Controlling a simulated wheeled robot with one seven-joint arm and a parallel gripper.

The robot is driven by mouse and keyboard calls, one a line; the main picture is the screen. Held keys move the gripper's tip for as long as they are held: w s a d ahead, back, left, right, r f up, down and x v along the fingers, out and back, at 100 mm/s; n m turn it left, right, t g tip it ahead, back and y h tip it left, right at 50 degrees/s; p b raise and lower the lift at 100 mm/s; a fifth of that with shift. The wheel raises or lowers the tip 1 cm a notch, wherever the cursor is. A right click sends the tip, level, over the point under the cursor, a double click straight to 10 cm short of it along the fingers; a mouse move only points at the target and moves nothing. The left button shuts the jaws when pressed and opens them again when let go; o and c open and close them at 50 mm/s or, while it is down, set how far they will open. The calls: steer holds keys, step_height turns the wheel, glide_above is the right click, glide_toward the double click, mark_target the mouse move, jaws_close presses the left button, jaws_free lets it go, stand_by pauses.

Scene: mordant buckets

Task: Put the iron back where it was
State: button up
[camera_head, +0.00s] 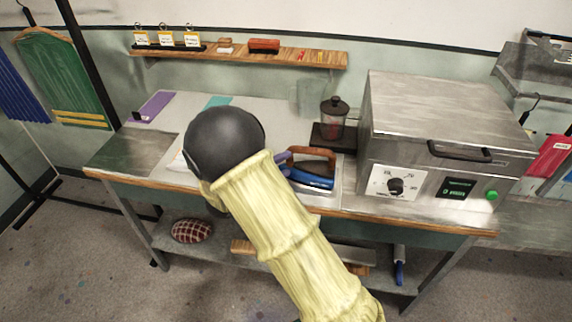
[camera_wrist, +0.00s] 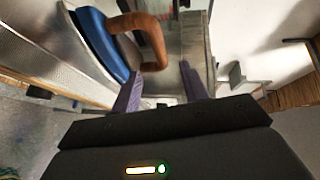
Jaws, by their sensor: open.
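The iron (camera_head: 312,182) has a blue body and a brown handle. In the head view it rests on a light plate or stand (camera_head: 326,199) on the worktable, left of the large metal machine. In the wrist view the iron (camera_wrist: 95,45) is at the upper left, its handle curving towards my fingertips. My gripper (camera_wrist: 160,76) is open, with two purple fingers pointing at the handle. The handle's near end lies close to the left fingertip; I cannot tell whether they touch. In the head view my arm hides most of my gripper (camera_head: 284,162).
The metal machine (camera_head: 440,120) with a dial stands at the right. A dark-lidded jar (camera_head: 334,119) stands behind the iron. A shelf (camera_head: 240,56) holds cards and small items at the back. A purple item (camera_head: 153,106) lies at the table's left.

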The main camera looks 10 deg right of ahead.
stand_by(0.4)
steer(key=s+d+n+g+y, duration=0.2)
steer(key=s+n+y, duration=0.2)
steer(key=s+n, duration=0.3)
steer(key=s+d+n+g+y, duration=0.3)
steer(key=s+n, duration=0.4)
steer(key=n, duration=0.3)
steer(key=s+d+r+n+g+y, duration=0.1)
steer(key=s+d+n+g+y, duration=0.1)
steer(key=s+n+y, duration=0.3)
steer(key=s+d+n, duration=0.1)
steer(key=s+n, duration=0.2)
steer(key=n, duration=0.1)
steer(key=shift+d+n+g, duration=0.2)
steer(key=shift+n+g, duration=0.1)
steer(key=shift+g, duration=0.1)
